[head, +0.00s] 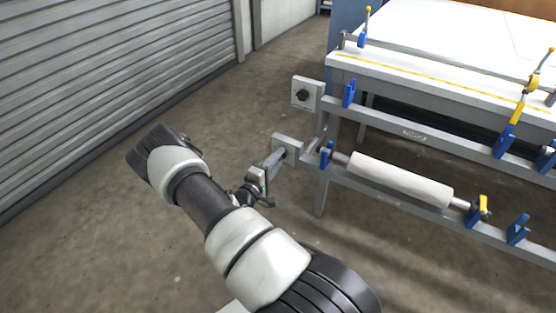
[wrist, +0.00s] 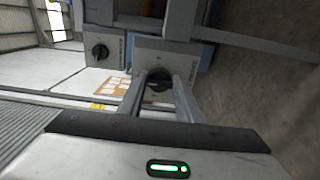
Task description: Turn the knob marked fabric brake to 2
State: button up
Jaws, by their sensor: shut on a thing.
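My gripper (head: 277,158) reaches the lower grey control box (head: 288,146) at the left end of the machine frame. In the wrist view its two fingers (wrist: 159,86) stand on either side of a dark round knob (wrist: 157,80) and are shut on it. The fingers hide part of the knob, so its pointer setting cannot be read. Small print shows beside the knob, too small to read. A second box (head: 307,94) with a black knob (head: 302,95) sits higher up; it also shows in the wrist view (wrist: 99,52), untouched. Which box is marked fabric brake cannot be told.
The machine's frame rails (head: 420,130), with blue brackets and a white roller (head: 400,180), lie right of my gripper. A white table top (head: 440,40) is above. A grey shutter (head: 100,80) stands at the left. The floor (head: 90,250) between is clear.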

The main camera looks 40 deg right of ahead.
jog(key=shift+a, duration=0.1)
jog(key=o, duration=1)
jog(key=shift+o, duration=0.2)
jog(key=p+v, duration=0.2)
jog(key=v, duration=1.5)
jog(key=shift+s+a, duration=0.1)
jog(key=shift+a, duration=0.05)
